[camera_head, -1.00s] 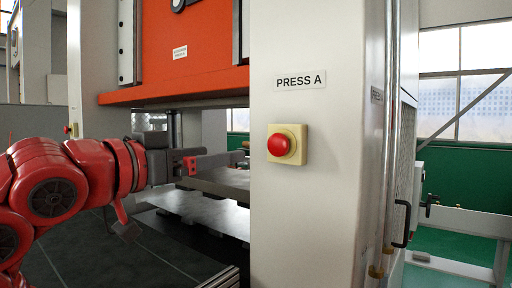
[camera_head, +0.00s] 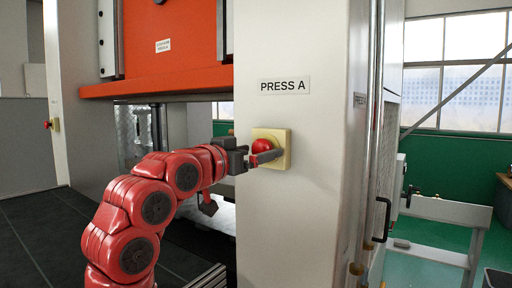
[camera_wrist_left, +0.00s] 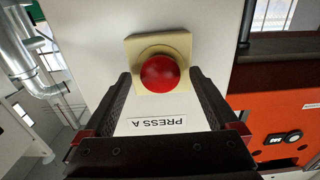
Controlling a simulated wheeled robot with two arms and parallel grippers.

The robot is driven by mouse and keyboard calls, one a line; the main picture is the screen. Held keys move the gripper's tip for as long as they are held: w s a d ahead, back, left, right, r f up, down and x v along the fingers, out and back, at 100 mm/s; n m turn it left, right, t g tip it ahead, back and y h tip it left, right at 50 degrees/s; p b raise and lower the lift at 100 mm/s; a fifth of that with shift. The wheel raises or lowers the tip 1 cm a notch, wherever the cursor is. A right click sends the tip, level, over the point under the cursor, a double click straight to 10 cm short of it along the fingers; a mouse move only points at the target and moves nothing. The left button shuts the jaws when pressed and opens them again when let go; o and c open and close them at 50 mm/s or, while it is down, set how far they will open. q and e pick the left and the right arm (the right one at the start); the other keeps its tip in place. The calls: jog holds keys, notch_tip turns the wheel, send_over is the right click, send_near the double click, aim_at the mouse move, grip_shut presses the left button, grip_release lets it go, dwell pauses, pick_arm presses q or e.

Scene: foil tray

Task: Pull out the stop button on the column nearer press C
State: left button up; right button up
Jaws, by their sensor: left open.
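A red mushroom stop button (camera_head: 262,147) sits on a cream square plate (camera_head: 284,138) on the near white column (camera_head: 300,200), under a "PRESS A" label (camera_head: 285,86). My left gripper (camera_head: 268,157) is in front of this button and partly covers it. In the left wrist view, the red button (camera_wrist_left: 160,73) shows between the tips of the open fingers (camera_wrist_left: 160,84). I cannot tell whether the fingers touch it. A second red button (camera_head: 48,124) is on the far column (camera_head: 62,150) at the left. No press C label shows. My right gripper is not in view.
The orange press ram (camera_head: 150,60) hangs between the two columns, above and behind my left arm. A vertical pipe and a black handle (camera_head: 382,220) are on the column's right side. A low light frame (camera_head: 445,210) stands at the right.

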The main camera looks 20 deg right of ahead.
pick_arm(q)
grip_shut()
dwell(0.6)
